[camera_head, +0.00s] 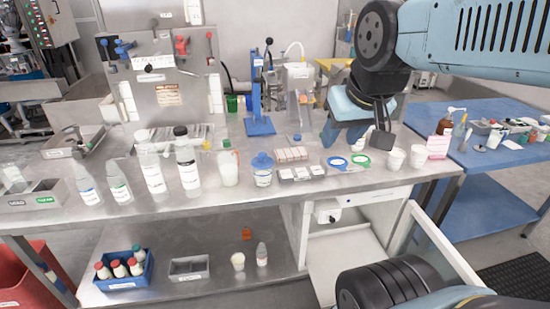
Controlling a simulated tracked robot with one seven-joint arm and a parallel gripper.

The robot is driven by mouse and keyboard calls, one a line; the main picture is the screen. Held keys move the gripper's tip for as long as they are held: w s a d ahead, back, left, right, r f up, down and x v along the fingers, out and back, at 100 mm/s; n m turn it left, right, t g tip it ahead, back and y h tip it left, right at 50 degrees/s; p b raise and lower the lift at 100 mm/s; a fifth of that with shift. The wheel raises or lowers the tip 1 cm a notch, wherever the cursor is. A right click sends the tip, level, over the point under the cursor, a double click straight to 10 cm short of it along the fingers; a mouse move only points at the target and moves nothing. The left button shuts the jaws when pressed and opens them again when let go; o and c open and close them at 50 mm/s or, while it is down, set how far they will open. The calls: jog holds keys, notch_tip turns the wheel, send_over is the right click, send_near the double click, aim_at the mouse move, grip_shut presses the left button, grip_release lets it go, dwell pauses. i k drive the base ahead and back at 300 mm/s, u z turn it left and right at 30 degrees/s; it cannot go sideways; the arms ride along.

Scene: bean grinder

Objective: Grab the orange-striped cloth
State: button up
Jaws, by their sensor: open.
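I cannot clearly make out an orange-striped cloth. A small flat item with reddish-orange and white bands (291,154) lies on the metal bench behind the white trays; I cannot tell if it is cloth. My gripper (357,138) hangs at the end of my arm, open and with nothing seen between its fingers. It is over the back right of the bench, to the right of the banded item and apart from it in the picture. My gripper hides part of the bench behind it.
The metal bench (225,203) carries several bottles on its left. A blue press stand (258,125) stands behind the banded item. Blue and green rings (338,163) lie just below my gripper in the picture. White cups (396,158) stand to the right. A blue table (505,158) is beyond.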

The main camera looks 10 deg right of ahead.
aim_at(287, 155)
jog(key=z, duration=0.2)
jog(key=i, duration=0.9)
jog(key=u, duration=0.1)
